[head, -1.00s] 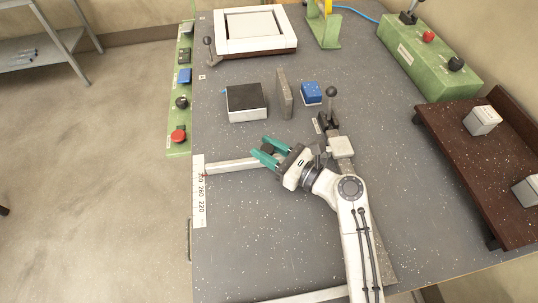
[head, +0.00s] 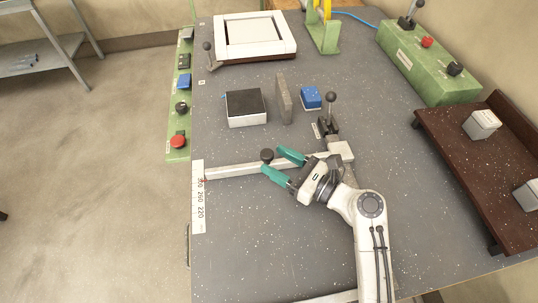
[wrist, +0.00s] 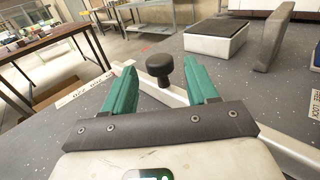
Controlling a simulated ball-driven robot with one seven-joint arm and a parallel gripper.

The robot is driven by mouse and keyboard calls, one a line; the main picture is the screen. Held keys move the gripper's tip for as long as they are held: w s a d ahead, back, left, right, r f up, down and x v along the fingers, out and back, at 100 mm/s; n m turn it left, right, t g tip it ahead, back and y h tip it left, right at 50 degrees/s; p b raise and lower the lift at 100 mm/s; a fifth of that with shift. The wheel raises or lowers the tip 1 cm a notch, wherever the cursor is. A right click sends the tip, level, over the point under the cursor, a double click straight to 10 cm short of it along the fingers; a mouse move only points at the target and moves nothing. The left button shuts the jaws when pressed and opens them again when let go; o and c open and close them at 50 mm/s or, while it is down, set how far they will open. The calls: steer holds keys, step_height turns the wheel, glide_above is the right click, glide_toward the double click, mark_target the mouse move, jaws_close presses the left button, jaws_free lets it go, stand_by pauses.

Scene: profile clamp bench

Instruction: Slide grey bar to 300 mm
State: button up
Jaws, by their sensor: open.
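The light grey bar (head: 235,168) lies across the bench, its left end by the white scale (head: 198,210) near the 300 mark, with a small red mark there. A black round knob (head: 267,155) stands on the bar. My gripper (head: 272,161) is open, its teal fingers on either side of the knob's near side. In the wrist view the knob (wrist: 160,66) shows between and beyond the fingertips, with gaps on both sides. The clamp (head: 328,128) with its upright black-balled lever (head: 331,98) is at the bar's right end. Exact contact is unclear.
A black-topped white block (head: 246,108), a grey upright plate (head: 284,98) and a blue block (head: 311,98) stand behind the bar. A dark wooden shelf (head: 460,160) stands at right. The bench in front of the bar at left is clear.

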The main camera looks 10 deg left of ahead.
steer(key=v, duration=0.7)
steer(key=shift+r, duration=0.1)
